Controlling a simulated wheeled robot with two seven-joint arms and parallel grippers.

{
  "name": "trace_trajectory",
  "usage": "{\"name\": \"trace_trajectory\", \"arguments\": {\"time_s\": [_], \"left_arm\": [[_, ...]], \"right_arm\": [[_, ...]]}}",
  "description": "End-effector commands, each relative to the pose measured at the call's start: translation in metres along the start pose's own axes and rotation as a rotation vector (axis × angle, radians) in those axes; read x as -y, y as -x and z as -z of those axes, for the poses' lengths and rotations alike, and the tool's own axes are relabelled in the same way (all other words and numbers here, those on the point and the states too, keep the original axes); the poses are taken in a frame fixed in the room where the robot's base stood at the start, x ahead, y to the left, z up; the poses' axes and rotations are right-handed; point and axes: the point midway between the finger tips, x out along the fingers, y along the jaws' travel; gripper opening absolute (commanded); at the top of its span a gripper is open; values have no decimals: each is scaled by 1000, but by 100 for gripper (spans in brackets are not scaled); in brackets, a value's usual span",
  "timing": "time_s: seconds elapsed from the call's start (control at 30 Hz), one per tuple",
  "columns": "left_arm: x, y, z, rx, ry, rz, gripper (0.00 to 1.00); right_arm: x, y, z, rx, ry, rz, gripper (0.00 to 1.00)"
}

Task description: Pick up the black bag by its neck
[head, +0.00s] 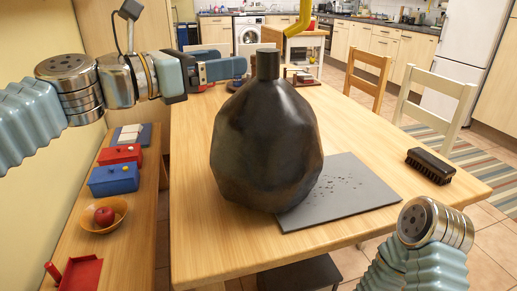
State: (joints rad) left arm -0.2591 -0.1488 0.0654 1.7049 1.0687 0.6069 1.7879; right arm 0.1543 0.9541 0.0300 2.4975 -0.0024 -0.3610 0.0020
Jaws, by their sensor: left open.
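The black bag (266,145) stands upright on the wooden table, a large dark faceted bulge with a short narrow neck (268,64) on top. Its lower right side overlaps a grey mat (345,205). My left gripper (226,70) reaches in from the left at about the height of the neck. It is open and empty, with its fingers a little left of the neck in the picture. Its gap to the neck in depth is hard to tell. My right arm shows only at the lower right, and its gripper is out of view.
A black brush (429,165) lies at the table's right. A side bench at left holds a red box (120,154), a blue box (115,179) and a bowl with an apple (104,216). The table's front left is clear.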

Motion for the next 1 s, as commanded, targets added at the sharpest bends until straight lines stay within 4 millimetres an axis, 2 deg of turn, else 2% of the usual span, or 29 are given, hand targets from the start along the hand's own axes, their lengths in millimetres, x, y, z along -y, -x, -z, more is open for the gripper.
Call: {"name": "trace_trajectory", "arguments": {"time_s": [0.1, 0.2, 0.37, 0.63, 0.77, 0.97, 1.0], "left_arm": [[0, -27, 0, -2, 1, 2, 75], [0, -43, 0, -1, 1, 2, 75], [0, -55, 1, -1, 1, 1, 75], [2, -96, 4, -2, 0, 1, 75], [2, -105, 4, -1, 0, 1, 75], [2, -105, 5, -1, -1, 0, 75], [2, -105, 5, -1, -1, 0, 69]], "right_arm": [[1, 3, 0, 0, 2, 0, 28], [2, 4, 0, 0, 2, 1, 28], [2, 4, 0, -1, 3, 1, 28], [3, 8, 0, 0, 4, 1, 28], [4, 8, 0, 0, 4, 1, 28], [4, 8, 0, 0, 4, 1, 28], [4, 8, 0, 0, 4, 1, 28]]}}
